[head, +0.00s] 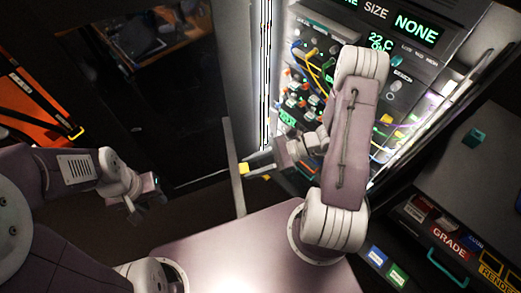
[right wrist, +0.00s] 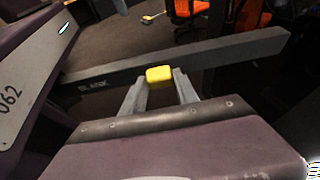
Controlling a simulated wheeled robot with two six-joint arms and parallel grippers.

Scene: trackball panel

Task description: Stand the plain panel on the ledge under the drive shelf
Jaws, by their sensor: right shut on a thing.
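The plain panel (head: 239,190) is a long, thin grey bar, seen nearly edge-on left of the lit rack in the head view. My right gripper (head: 250,164) is shut on this yellow block and holds the panel in the air. My left gripper (head: 140,198) hangs empty at the left; its finger gap is unclear. I cannot make out the ledge or drive shelf.
The lit rack (head: 400,80) with displays, cables and knobs stands right of the panel. A sloped grey surface (head: 470,155) with a small teal block (head: 474,137) lies at the right, above coloured labels. Orange chairs (right wrist: 190,10) stand beyond the panel. Dark open room lies left of the panel.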

